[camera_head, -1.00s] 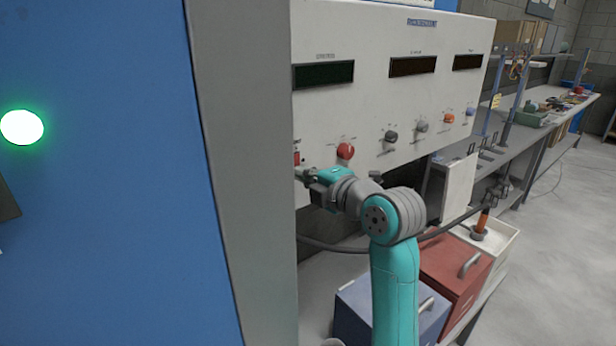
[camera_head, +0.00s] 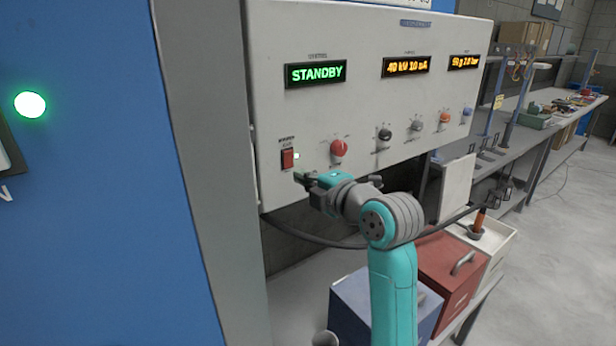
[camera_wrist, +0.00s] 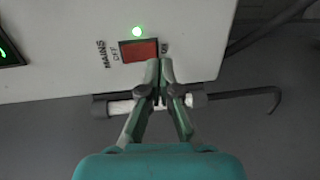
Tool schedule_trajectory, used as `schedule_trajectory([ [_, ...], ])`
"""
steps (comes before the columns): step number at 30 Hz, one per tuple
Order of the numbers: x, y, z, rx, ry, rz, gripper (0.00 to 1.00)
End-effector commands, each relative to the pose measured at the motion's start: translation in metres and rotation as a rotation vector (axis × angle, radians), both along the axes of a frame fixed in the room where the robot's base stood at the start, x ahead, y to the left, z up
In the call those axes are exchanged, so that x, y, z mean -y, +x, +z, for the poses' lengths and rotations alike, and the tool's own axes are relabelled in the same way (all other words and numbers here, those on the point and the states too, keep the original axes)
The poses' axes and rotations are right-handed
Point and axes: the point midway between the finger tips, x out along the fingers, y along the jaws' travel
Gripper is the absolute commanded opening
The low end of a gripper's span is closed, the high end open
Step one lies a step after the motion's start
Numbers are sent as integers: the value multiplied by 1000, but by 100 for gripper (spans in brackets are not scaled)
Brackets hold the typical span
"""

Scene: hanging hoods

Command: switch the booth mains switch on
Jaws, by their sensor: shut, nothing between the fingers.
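The booth mains switch (camera_head: 288,159) is a red rocker at the lower left of the pale control panel (camera_head: 365,130). A small lamp (camera_head: 296,156) beside it glows green. In the wrist view the red rocker (camera_wrist: 139,51) lies under the lit green lamp (camera_wrist: 138,31), with "MAINS" and "OFF" lettering on its left and partly hidden lettering on its right. My gripper (camera_head: 300,177) is just below and right of the switch. In the wrist view my gripper's fingertips (camera_wrist: 159,64) are together at the rocker's right end; I cannot tell whether they touch it.
The panel displays are lit; the left display (camera_head: 316,74) reads "STANDBY". A red knob (camera_head: 339,148) is right of the switch. A grey post (camera_head: 205,150) and blue wall (camera_head: 90,200) stand left. A dark hose (camera_head: 315,236) runs below the panel, above a blue box (camera_head: 350,305).

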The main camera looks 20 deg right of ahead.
Motion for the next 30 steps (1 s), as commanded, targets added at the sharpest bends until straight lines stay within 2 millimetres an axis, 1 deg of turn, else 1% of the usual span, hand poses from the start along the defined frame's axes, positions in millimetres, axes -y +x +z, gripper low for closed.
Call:
schedule_trajectory([
  [1, -2, 0, -1, 0, 0, 1, 0],
  [8, 8, -26, -4, 1, -1, -2, 0],
  [18, 24, -74, -10, 1, 0, -2, 0],
  [21, 28, -85, -12, -1, -1, -2, 0],
  [25, 30, -92, -12, 0, 0, -1, 0],
  [30, 30, -95, -13, 0, 0, 0, 0],
])
